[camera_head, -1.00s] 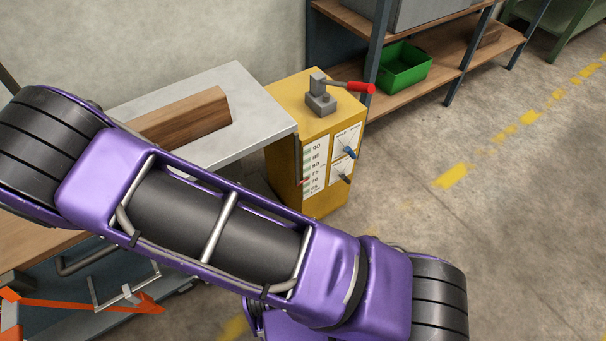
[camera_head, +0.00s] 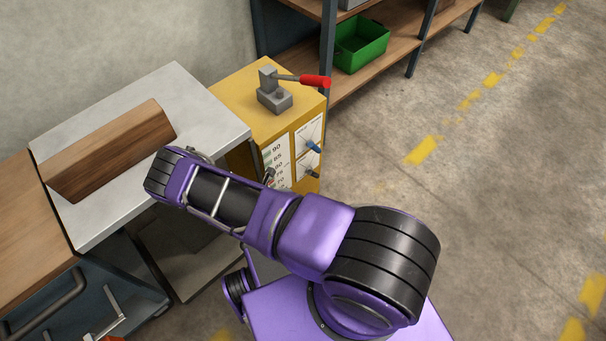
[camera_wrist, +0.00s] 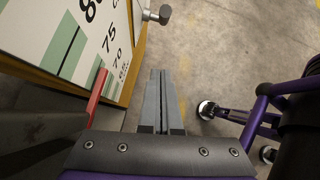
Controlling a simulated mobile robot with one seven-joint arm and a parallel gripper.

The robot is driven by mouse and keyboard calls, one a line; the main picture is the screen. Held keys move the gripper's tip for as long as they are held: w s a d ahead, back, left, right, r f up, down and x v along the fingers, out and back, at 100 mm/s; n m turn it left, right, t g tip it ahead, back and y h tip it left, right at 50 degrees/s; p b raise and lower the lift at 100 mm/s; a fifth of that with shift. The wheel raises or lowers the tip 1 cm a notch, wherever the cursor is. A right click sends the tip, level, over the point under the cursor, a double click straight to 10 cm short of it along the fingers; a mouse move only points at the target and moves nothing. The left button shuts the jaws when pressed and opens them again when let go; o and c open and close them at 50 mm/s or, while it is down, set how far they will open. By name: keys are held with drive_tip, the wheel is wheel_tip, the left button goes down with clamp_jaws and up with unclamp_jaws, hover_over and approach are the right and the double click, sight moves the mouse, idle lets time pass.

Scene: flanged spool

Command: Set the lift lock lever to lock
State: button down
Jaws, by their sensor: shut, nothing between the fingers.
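A yellow cabinet (camera_head: 240,98) carries a grey block with a red-handled lever (camera_head: 314,81) on top. Its front has a numbered scale (camera_head: 277,160) and two small plates, one with a blue-handled lever (camera_head: 313,146) and one below with a dark-handled lever (camera_head: 311,172). I cannot read which is the lift lock lever. In the wrist view, my gripper (camera_wrist: 158,74) is shut and empty, beside the scale (camera_wrist: 75,40). A grey lever end (camera_wrist: 158,15) sticks out beyond the fingertips, apart from them. In the head view my arm hides the cabinet's lower front.
A red pointer (camera_wrist: 97,92) stands out from the scale, left of my fingers. A grey-topped table (camera_head: 190,95) with a wooden block (camera_head: 110,150) adjoins the cabinet. Shelving with a green bin (camera_head: 361,47) stands behind. The floor to the right is clear.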

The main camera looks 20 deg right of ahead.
sight(310, 171)
drive_tip(key=shift+d+f, duration=0.1)
drive_tip(key=shift+d, duration=0.2)
drive_tip(key=w+d+f+b, duration=0.2)
drive_tip(key=w+d+f, duration=0.2)
drive_tip(key=d, duration=0.5)
drive_tip(key=shift+w+f, duration=0.35)
drive_tip(key=shift+f, duration=0.25)
drive_tip(key=shift+d+r, duration=0.1)
drive_tip(key=shift+d, duration=0.05)
